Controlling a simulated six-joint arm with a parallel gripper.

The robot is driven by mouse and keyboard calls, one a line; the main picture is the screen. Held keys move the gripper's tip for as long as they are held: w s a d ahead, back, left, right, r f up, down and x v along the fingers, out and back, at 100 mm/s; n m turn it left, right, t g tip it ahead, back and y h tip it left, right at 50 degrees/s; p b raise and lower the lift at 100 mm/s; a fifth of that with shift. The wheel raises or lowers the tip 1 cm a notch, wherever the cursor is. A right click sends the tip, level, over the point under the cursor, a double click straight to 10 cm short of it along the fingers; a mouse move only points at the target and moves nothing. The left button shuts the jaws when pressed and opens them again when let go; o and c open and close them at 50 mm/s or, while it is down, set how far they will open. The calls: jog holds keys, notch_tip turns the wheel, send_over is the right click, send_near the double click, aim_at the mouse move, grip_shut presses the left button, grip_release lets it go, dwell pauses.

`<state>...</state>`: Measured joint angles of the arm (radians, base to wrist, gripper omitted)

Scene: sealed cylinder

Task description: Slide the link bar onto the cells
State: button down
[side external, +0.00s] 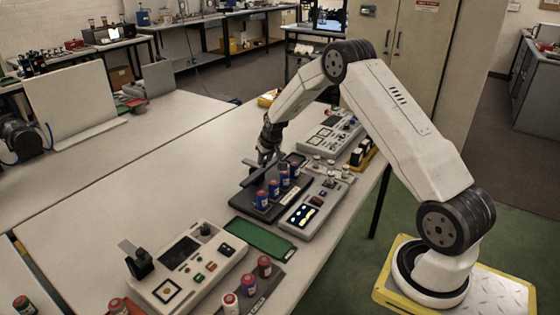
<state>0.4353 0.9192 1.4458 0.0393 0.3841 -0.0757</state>
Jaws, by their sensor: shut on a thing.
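Several blue cells (274,189) with pale label bands stand upright in a row on a dark base (250,207) near the middle of the side external view. My gripper (266,161) is beside the far-left end of this row, above the base. It is shut on a dark, flat bar, which seems to be the link bar (252,164). The bar sticks out to the left of the jaws, and its other end is hidden by the gripper and the cells. I cannot tell whether the bar touches any cell.
A grey control panel (307,215) stands right of the cells, and a green mat (262,239) lies in front. Another panel (187,262) and red and white cylinders (247,284) are nearer the camera. The white table (130,190) is clear to the left.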

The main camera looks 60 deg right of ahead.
jog(key=shift+s, duration=0.1)
dwell(0.8)
jog(key=s, duration=0.6)
jog(key=shift+s, duration=0.15)
jog(key=shift+c, duration=2.3)
grip_release()
jog(key=shift+o, duration=0.2)
jog(key=v, duration=0.7)
jog(key=shift+s+r, duration=0.2)
jog(key=shift+r, duration=0.15)
